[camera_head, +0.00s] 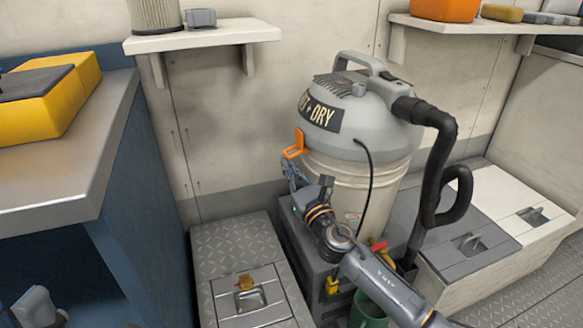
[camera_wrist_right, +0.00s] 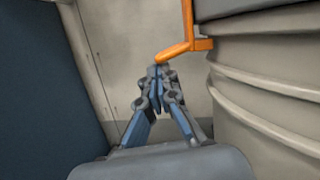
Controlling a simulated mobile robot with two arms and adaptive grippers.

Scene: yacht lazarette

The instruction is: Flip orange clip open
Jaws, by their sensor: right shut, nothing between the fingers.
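The orange clip (camera_head: 296,146) sits on the left side of the grey wet/dry vacuum's lid (camera_head: 375,120), where the lid meets the pale drum (camera_head: 355,187). In the right wrist view the clip (camera_wrist_right: 187,46) is a bent bar, and its lower end sticks out to the left, away from the drum. My right gripper (camera_head: 289,171) is just below the clip, left of the drum. Its blue-grey fingers are shut and empty. In the wrist view its fingertips (camera_wrist_right: 157,72) lie right at the clip's free end; I cannot tell whether they touch.
A black hose (camera_head: 446,165) loops down the vacuum's right side, and a thin black cable hangs in front. A steel-topped blue counter (camera_head: 75,165) is at the left. A wall shelf (camera_head: 200,36) is above. Low lockers (camera_head: 470,235) stand at the right.

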